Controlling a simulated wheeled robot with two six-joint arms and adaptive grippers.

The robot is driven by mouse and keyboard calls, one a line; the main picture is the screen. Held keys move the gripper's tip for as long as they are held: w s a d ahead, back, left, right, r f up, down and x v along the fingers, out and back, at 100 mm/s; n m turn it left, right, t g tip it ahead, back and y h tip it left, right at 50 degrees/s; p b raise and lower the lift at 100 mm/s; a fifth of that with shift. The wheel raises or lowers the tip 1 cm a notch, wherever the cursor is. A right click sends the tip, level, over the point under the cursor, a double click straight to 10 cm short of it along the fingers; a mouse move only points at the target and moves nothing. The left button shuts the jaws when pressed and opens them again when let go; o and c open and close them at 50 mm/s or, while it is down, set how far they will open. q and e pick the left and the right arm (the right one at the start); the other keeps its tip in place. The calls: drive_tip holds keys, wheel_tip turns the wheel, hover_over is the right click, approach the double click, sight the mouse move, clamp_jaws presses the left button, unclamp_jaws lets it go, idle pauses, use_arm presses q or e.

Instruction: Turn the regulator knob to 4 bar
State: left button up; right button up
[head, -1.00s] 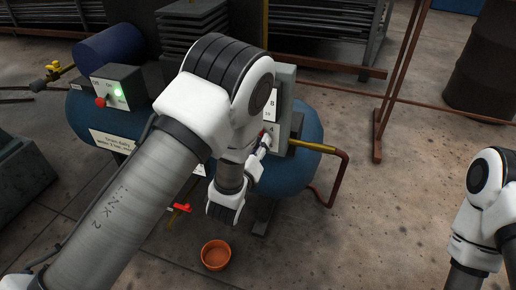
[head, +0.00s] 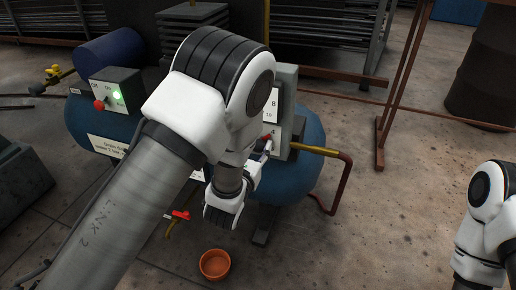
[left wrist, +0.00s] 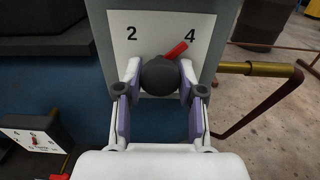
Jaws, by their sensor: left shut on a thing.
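The regulator knob (left wrist: 160,75) is dark and round, with a red pointer (left wrist: 176,50). It sits on a white dial plate (left wrist: 140,28) marked 2 and 4 in the left wrist view. The pointer aims up and right, its tip close to the 4. My left gripper (left wrist: 160,72) is shut on the knob, one finger on each side. In the head view the dial plate (head: 272,106) shows on a grey box, partly behind my left arm, and the knob is mostly hidden. My right arm is at the right edge; its gripper is out of view.
A blue tank (head: 300,170) bears the grey box (head: 289,85). A yellow and red pipe (head: 342,178) runs off its right side. A switch box (head: 118,88) with a green light is at left. A red-handled valve (head: 180,214) and an orange pot (head: 215,264) are below.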

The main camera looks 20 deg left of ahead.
use_arm(q)
drive_tip(key=o, duration=1.1)
drive_tip(key=shift+o, duration=0.2)
drive_tip(key=s, duration=0.7)
drive_tip(key=shift+s, duration=0.25)
drive_tip(key=shift+a, duration=0.1)
